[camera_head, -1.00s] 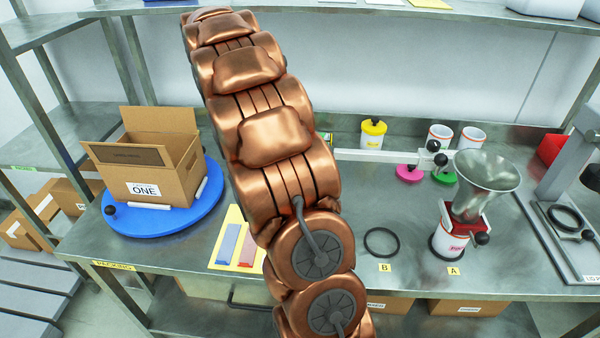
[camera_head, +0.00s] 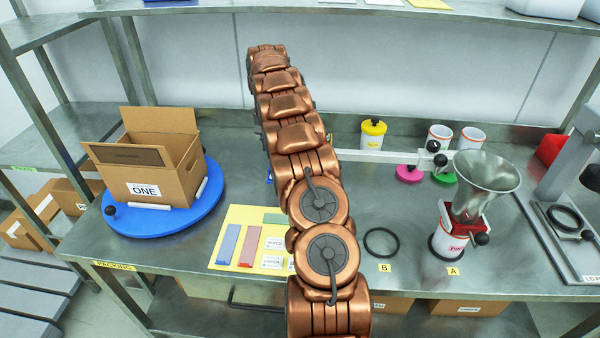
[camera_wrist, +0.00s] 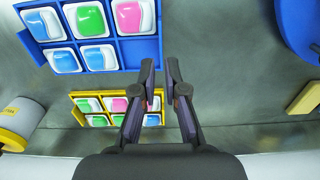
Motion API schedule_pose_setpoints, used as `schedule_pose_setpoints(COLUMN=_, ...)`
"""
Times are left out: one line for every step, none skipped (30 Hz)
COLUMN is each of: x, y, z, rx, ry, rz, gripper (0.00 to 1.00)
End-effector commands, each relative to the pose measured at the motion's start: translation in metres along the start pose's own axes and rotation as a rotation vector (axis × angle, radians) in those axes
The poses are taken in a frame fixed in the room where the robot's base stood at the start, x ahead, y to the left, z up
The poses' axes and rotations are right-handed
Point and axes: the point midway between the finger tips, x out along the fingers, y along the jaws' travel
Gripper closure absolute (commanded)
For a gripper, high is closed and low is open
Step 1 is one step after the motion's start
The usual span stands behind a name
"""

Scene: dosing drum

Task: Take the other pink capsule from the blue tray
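In the wrist view the blue tray (camera_wrist: 158,48) lies at the upper left, with a pink capsule (camera_wrist: 130,17) in its upper right compartment. Blue capsules (camera_wrist: 66,60) and a green capsule (camera_wrist: 90,20) sit in other compartments. The lower right compartment looks empty. My gripper (camera_wrist: 159,75) is open, with nothing between its fingers. It appears beside the right end of the tray, apart from the pink capsule. In the head view my arm hides the gripper and most or all of the tray.
A yellow tray (camera_wrist: 72,98) with green, pink and blue capsules lies below the blue one in the wrist view. A blue turntable (camera_head: 150,226) carries an open carton (camera_head: 160,182). A yellow mat (camera_head: 228,252) and a metal funnel (camera_head: 485,178) are on the bench.

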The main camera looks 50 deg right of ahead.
Motion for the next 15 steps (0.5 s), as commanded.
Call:
schedule_pose_setpoints(x=0.003, y=0.0, z=0.001, rx=0.0, ry=-0.003, rz=0.001, gripper=0.89)
schedule_pose_setpoints(x=0.006, y=0.001, z=0.001, rx=0.0, ry=-0.004, rz=0.002, gripper=0.89)
schedule_pose_setpoints(x=0.01, y=0.001, z=0.001, rx=0.0, ry=-0.005, rz=0.002, gripper=0.89)
schedule_pose_setpoints(x=0.013, y=0.001, z=0.001, rx=0.001, ry=-0.005, rz=0.002, gripper=0.89)
schedule_pose_setpoints(x=0.016, y=0.001, z=0.001, rx=0.001, ry=-0.005, rz=0.002, gripper=0.89)
schedule_pose_setpoints(x=0.019, y=0.001, z=0.001, rx=0.002, ry=-0.004, rz=0.002, gripper=0.89)
schedule_pose_setpoints(x=0.021, y=0.001, z=0.001, rx=0.002, ry=-0.004, rz=0.001, gripper=0.89)
schedule_pose_setpoints(x=0.022, y=0.001, z=0.001, rx=0.002, ry=-0.004, rz=0.002, gripper=0.89)
schedule_pose_setpoints(x=0.024, y=0.001, z=0.001, rx=0.002, ry=-0.004, rz=0.002, gripper=0.89)
schedule_pose_setpoints(x=0.025, y=0.001, z=0.001, rx=0.001, ry=-0.004, rz=0.002, gripper=0.89)
schedule_pose_setpoints(x=0.027, y=0.001, z=0.002, rx=0.001, ry=-0.005, rz=0.003, gripper=0.89)
schedule_pose_setpoints(x=0.03, y=0.001, z=0.002, rx=0.0, ry=-0.005, rz=0.003, gripper=0.89)
schedule_pose_setpoints(x=0.033, y=0.001, z=0.002, rx=0.0, ry=-0.006, rz=0.003, gripper=0.89)
schedule_pose_setpoints(x=0.036, y=0.001, z=0.002, rx=0.001, ry=-0.005, rz=0.002, gripper=0.89)
schedule_pose_setpoints(x=0.041, y=0.001, z=0.001, rx=0.002, ry=-0.004, rz=0.001, gripper=0.89)
